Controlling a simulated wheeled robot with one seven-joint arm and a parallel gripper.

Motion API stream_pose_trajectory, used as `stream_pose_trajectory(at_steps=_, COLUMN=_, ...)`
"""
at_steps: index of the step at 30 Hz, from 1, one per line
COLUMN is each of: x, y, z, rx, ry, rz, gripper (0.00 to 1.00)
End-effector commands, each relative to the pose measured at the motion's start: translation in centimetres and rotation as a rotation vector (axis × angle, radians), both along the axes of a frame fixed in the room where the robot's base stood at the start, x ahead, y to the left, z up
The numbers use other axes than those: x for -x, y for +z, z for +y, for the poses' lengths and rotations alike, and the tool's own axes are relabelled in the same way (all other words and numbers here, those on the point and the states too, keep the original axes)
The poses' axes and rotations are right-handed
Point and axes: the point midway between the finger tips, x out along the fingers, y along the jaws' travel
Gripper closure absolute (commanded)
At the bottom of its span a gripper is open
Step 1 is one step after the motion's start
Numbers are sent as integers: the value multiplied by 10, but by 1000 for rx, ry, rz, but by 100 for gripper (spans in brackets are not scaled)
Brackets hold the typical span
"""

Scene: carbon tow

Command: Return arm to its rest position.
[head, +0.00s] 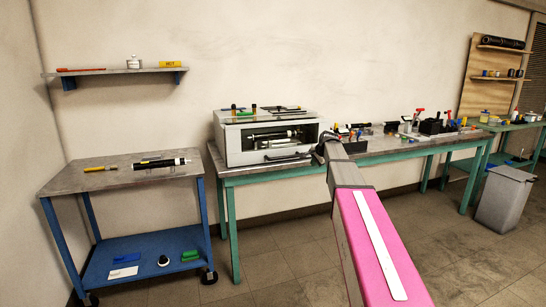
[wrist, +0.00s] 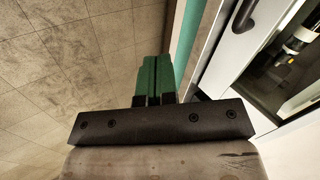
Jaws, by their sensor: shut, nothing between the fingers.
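My arm, pink with a white stripe and a grey forward section, reaches from the lower right of the head view toward the long bench. My gripper (head: 325,142) is at its far end, small and dark, by the right end of the white cabinet (head: 222,143). In the wrist view my gripper (wrist: 155,75) has two green fingers side by side, shut with nothing between them. The fingers point over bare floor, beside the cabinet (wrist: 222,45) and its dark handle (wrist: 243,14). I cannot tell the exact gap to the cabinet.
The long bench (head: 400,147) has teal legs and holds several tools and bins. A blue trolley (head: 120,176) stands left with a black cylinder (head: 163,162) on top. A grey bin (head: 503,200) stands right. A shelf (head: 115,71) hangs on the wall. The front floor is open.

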Motion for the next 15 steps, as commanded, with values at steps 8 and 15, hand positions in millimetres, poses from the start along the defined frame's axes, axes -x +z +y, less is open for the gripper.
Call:
stream_pose_trajectory(at_steps=8, x=134, y=-133, z=26, rx=213, ry=283, rz=152, gripper=100)
stream_pose_trajectory(at_steps=15, x=251, y=-216, z=39, rx=359, ry=556, rz=281, gripper=100)
